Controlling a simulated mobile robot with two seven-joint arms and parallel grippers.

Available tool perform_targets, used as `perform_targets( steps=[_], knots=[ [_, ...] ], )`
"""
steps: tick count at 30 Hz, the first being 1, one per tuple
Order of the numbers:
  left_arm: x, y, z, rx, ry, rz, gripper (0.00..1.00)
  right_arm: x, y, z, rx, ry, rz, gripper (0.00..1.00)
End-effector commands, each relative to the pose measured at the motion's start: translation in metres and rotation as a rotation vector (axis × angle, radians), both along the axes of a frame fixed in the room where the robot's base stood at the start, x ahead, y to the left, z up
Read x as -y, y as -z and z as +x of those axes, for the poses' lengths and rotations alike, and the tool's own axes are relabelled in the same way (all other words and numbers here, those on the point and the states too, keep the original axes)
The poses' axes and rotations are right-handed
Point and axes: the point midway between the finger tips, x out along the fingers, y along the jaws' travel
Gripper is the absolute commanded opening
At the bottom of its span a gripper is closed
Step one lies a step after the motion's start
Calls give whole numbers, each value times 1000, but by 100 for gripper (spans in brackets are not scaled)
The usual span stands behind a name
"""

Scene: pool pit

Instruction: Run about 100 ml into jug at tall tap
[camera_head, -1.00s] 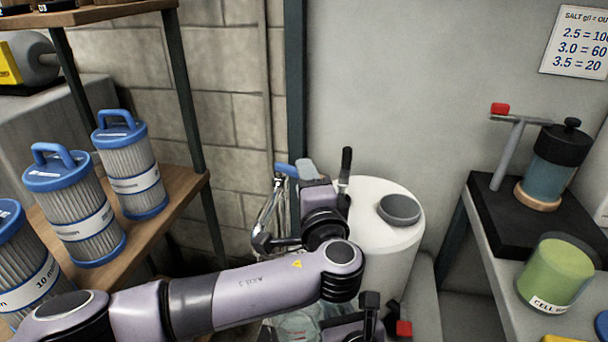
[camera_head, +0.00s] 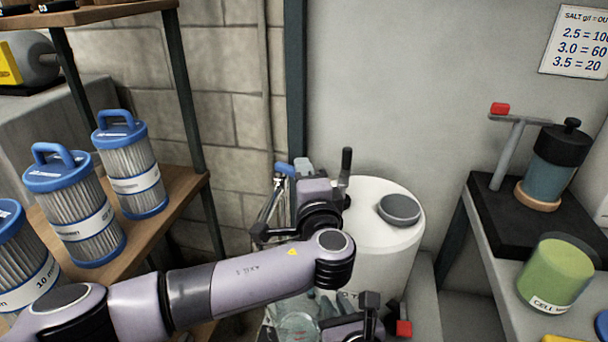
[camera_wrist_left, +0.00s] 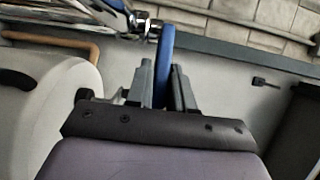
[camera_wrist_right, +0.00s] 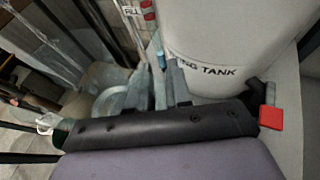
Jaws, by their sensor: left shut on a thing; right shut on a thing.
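The tall tap is chrome (camera_head: 268,205), left of the white tank; it also shows in the left wrist view (camera_wrist_left: 145,24). Its blue lever (camera_wrist_left: 167,62) stands between my left gripper's fingers (camera_wrist_left: 163,85), which are shut on it. In the head view the lever (camera_head: 284,168) shows beside my left gripper (camera_head: 293,172). The clear jug (camera_head: 298,325) is low in the head view, partly hidden by my left arm. In the right wrist view my right gripper (camera_wrist_right: 158,82) is shut on the jug (camera_wrist_right: 118,92) at its side. Water level in the jug is unclear.
A white tank (camera_head: 385,245) with a grey cap stands right of the tap; a red handle (camera_head: 403,328) is near its foot. Blue-capped filter cartridges (camera_head: 78,215) fill the left shelf. A bench (camera_head: 485,240) with a green jar (camera_head: 556,272) is on the right.

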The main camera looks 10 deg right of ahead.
Motion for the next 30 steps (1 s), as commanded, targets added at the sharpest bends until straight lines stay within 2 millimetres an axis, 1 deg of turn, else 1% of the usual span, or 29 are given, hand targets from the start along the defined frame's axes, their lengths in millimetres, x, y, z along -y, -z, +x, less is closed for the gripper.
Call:
perform_targets(
  steps=[12, 24, 25, 26, 27, 30],
  knots=[
    [-11, 2, -8, -5, 228, -1, 0, 0, -1, 0, 2, 0, 1, 0],
    [-11, 1, -9, -2, 251, 1, 0, 0, -1, 0, 2, 0, 1, 0],
    [-11, 1, -9, -2, 251, 1, 31, 0, -1, 0, 2, 0, 1, 0],
    [-11, 1, -9, -2, 251, 1, 41, 0, -1, 0, 2, 0, 1, 0],
    [-11, 1, -9, -2, 251, 1, 43, 0, -1, 0, 2, 0, 1, 0],
    [-11, 1, -9, -1, 251, 1, 43, 0, -1, 0, 2, 0, 1, 0]
  ],
)
